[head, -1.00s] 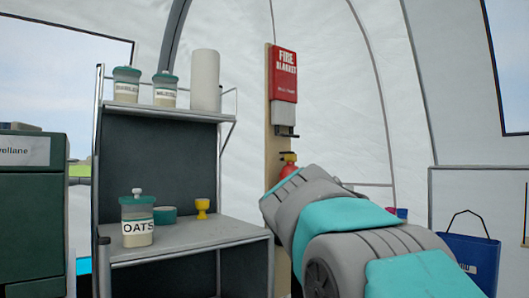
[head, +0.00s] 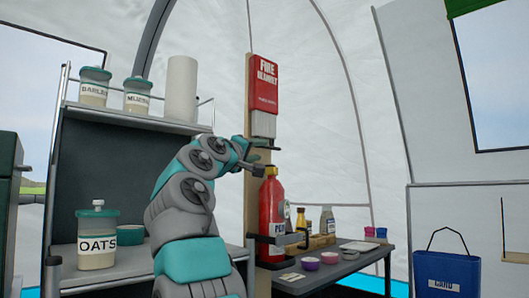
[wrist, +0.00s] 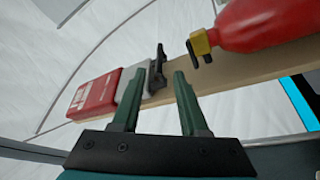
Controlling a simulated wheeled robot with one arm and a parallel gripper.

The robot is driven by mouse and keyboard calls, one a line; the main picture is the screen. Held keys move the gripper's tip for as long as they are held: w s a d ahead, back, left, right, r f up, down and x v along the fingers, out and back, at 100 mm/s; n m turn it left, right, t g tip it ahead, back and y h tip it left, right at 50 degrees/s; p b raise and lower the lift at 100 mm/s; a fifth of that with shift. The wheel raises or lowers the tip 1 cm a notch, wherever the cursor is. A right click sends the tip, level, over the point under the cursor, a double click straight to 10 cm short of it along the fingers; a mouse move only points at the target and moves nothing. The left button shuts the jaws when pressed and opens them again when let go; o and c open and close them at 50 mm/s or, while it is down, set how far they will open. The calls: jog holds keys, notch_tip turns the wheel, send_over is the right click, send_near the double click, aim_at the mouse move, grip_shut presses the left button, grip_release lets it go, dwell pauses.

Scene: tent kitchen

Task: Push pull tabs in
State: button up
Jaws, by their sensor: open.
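The red fire blanket pouch (head: 263,86) hangs high on a wooden post. Part of the grey-white blanket (head: 263,124) sticks out below it. In the wrist view the pouch (wrist: 92,97) lies at the left, with the grey blanket (wrist: 132,84) beside it. Dark pull tabs (wrist: 158,66) stick out at the blanket's lower end. My gripper (wrist: 160,78) is open and empty, its two green fingers pointing at the post with the tabs roughly between them. Contact cannot be told. In the head view my gripper (head: 262,158) is just below the blanket and partly hides the tabs.
A red extinguisher (head: 271,215) is mounted on the post (head: 252,200) close below my gripper; its yellow valve (wrist: 201,43) shows in the wrist view. A shelf unit (head: 110,155) with jars stands left. A dark table (head: 350,262) with bottles and bowls stands right.

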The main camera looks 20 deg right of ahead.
aim_at(268, 147)
jog(key=p+x, duration=0.2)
jog(key=x, duration=0.1)
jog(key=p+x, duration=0.3)
jog(key=x, duration=0.1)
jog(key=shift+r, duration=0.25)
jog(key=shift+w+d+f, duration=0.1)
jog(key=shift+w+d, duration=0.1)
jog(key=shift+d, duration=0.15)
grip_shut()
dwell(0.9)
